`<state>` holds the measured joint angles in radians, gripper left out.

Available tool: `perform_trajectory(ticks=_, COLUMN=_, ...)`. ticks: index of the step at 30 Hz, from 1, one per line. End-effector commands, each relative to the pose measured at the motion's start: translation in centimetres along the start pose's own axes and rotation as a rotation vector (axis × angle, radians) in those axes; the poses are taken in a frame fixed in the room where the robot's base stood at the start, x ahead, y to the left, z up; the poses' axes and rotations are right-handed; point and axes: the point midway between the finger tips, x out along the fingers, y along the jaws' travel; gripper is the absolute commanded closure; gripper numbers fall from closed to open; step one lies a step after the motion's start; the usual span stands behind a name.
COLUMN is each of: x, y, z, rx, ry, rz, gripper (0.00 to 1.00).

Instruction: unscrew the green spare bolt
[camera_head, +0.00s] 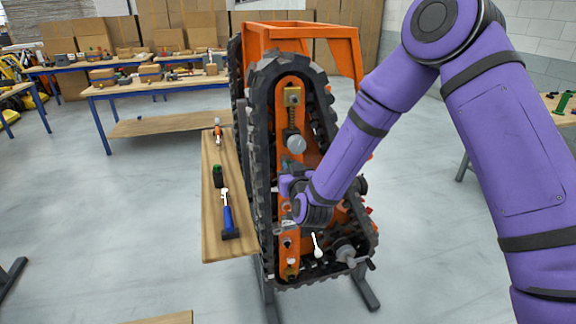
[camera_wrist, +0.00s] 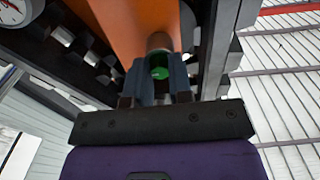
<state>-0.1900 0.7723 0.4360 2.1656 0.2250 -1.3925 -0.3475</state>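The green spare bolt (camera_wrist: 160,72) shows as a small green round face in the wrist view, in front of a grey-brown round fitting on the orange frame. My gripper (camera_wrist: 161,82) points at it, with one finger close on each side. Whether the fingers press on the bolt or only stand around it is not clear. In the head view my gripper (camera_head: 287,188) is at the orange upright of the tracked carrier (camera_head: 292,110), partly hidden by my purple wrist. The bolt cannot be made out there.
Black track (camera_head: 262,150) surrounds the orange upright closely. A wooden board (camera_head: 212,235) to the left carries a blue-handled hammer (camera_head: 228,215) and a dark green item (camera_head: 218,176). A white-knobbed lever (camera_head: 317,250) sits below my wrist.

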Motion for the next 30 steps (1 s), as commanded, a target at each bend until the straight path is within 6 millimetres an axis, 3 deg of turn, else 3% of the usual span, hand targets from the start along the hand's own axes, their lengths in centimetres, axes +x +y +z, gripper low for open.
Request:
perform_trajectory(ticks=8, x=-0.02, y=-0.08, z=-0.03, rx=-0.026, ry=0.001, rz=-0.001, gripper=1.0)
perform_trajectory(ticks=24, x=-0.05, y=-0.17, z=0.01, rx=-0.772, ry=0.0, rz=-0.003, gripper=1.0)
perform_trajectory(ticks=30, x=-0.02, y=-0.01, z=0.02, rx=-0.855, ry=-0.001, rz=0.0, gripper=1.0)
